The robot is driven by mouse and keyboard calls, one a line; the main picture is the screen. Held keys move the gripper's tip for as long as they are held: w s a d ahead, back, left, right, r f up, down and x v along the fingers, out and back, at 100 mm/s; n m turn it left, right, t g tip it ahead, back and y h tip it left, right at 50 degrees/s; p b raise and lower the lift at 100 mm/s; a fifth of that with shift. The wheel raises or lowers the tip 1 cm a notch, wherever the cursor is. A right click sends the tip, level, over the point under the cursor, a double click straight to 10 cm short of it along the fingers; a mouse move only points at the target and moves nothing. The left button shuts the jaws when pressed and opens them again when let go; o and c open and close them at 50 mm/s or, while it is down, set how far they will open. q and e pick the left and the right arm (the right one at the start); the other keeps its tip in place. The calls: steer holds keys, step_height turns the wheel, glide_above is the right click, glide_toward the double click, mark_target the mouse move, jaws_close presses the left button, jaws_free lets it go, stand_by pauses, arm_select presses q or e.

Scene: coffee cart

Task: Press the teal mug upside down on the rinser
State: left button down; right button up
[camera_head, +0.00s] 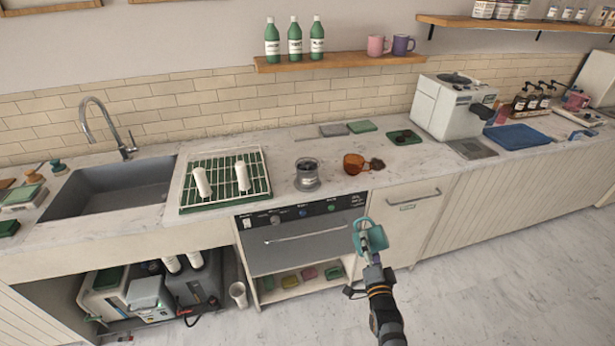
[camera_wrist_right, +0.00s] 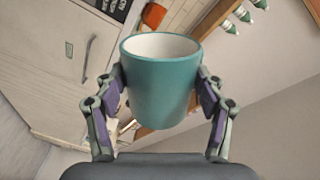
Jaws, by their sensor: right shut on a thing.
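The teal mug (camera_head: 375,238) is held in the air in front of the counter, over the floor by the cabinet door. My right gripper (camera_head: 362,240) is shut on it. In the right wrist view the mug (camera_wrist_right: 160,85) sits between both fingers, which press its outer sides. Its pale, empty inside shows at the top of that picture. I cannot tell its exact tilt. A round metal fixture (camera_head: 308,181) with a clear, dark top stands on the counter right of the drying rack; it may be the rinser, but I cannot be sure. My left gripper is not in view.
A white machine (camera_head: 452,107) stands further right. The counter edge lies between the mug and the worktop.

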steer(key=shift+r+m+p, duration=0.15)
steer(key=shift+m+p, duration=0.35)
steer(key=shift+m, duration=0.3)
steer(key=shift+m+p, duration=0.3)
steer(key=shift+m, duration=1.4)
steer(key=shift+f+m, duration=0.2)
steer(key=shift+m, duration=0.3)
steer(key=shift+r+m+p, duration=0.15)
steer(key=shift+m+p, duration=0.4)
steer(key=shift+m, duration=0.65)
steer(key=m, duration=0.3)
steer(key=shift+m, duration=0.3)
